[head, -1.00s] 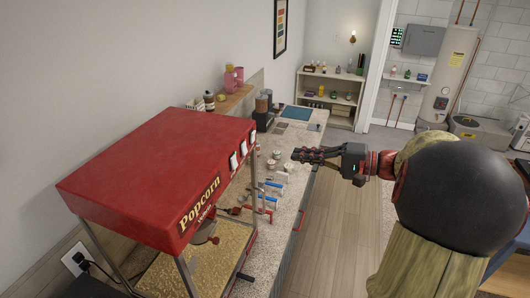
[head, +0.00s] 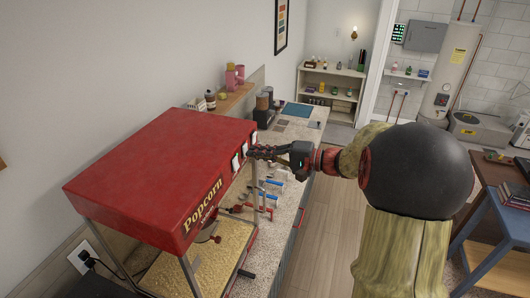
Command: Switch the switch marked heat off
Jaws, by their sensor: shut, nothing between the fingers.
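The red popcorn machine (head: 150,165) stands on the counter at the left. Several white switches sit in a row on its front face, such as the one nearest me (head: 236,166). Their labels and positions are too small to read, so I cannot tell which one is marked heat. My gripper (head: 252,153) is shut and empty, with its fingertips at the far end of the switch row. The fingers hide part of that end. I cannot tell whether they touch a switch.
The speckled counter (head: 289,206) holds several blue- and red-handled items (head: 270,183) below my arm. A coffee grinder (head: 264,110) stands behind the machine. The wooden floor (head: 325,215) beside the counter is clear.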

